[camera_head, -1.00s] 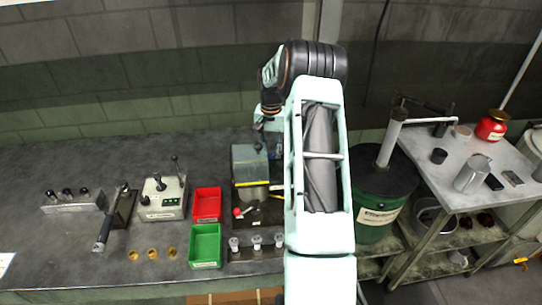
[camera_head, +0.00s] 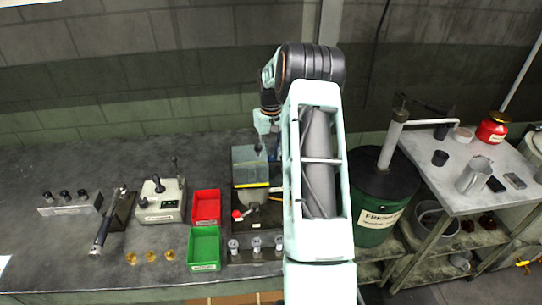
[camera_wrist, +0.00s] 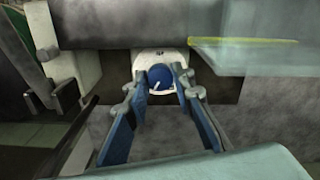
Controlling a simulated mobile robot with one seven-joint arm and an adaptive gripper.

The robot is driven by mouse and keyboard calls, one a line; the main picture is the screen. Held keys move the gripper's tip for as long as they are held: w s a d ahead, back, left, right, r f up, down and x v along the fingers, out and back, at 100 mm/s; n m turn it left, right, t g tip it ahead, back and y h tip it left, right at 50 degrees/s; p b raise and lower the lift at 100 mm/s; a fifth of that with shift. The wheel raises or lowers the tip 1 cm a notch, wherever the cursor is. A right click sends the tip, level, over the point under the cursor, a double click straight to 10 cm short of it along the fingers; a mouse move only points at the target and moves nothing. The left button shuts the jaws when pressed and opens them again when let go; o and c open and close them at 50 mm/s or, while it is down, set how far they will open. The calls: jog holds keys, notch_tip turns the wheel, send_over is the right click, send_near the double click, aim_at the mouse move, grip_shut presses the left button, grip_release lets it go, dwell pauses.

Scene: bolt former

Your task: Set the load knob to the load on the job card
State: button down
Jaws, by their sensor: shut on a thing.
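The load knob (camera_wrist: 160,77) is blue with a white pointer line and sits on a white dial plate (camera_wrist: 153,58) in the wrist view. The pointer slants towards the lower left. The dial's marks are too small to read. My gripper (camera_wrist: 161,83) has its blue fingers on both sides of the knob and is shut on it. In the head view my arm hides the knob and most of the gripper. No job card can be read in these frames.
The machine has a clear guard with a yellow edge (camera_head: 252,185), which also shows near the fingers in the wrist view (camera_wrist: 243,42). Red (camera_head: 206,206) and green (camera_head: 204,247) bins stand left of it. A green drum (camera_head: 375,215) stands right.

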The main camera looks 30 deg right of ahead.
aim_at(271, 158)
jog(key=shift+r, duration=0.1)
jog(key=c, duration=1.7)
grip_release()
jog(key=shift+o, duration=0.2)
notch_tip(271, 158, up, 12)
